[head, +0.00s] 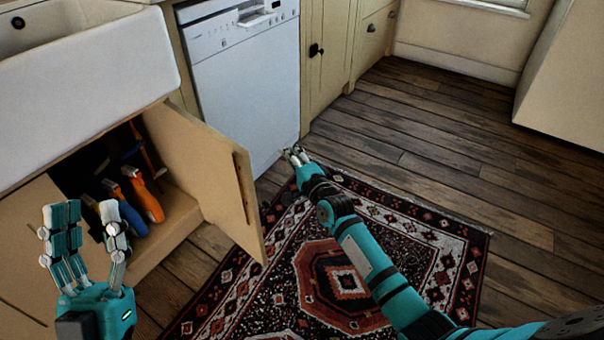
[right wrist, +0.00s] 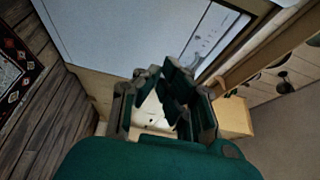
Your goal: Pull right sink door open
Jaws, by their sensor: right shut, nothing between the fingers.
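The right sink door (head: 205,170) is a cream cabinet panel under the white sink (head: 85,80). It stands swung outward, with the cabinet inside showing behind it. The left sink door (head: 28,235) looks shut. My right gripper (head: 295,153) is shut and empty, low in front of the dishwasher, to the right of the door and apart from it. Its fingers also show in the right wrist view (right wrist: 160,95). My left gripper (head: 85,222) is open and empty, with fingers up, in front of the cabinet opening.
Orange-handled (head: 147,197) and blue-handled (head: 124,208) tools stand inside the cabinet. A white dishwasher (head: 245,85) is right of the sink. A patterned rug (head: 330,270) covers the floor by the door. Bare wooden floor (head: 450,130) lies clear at right.

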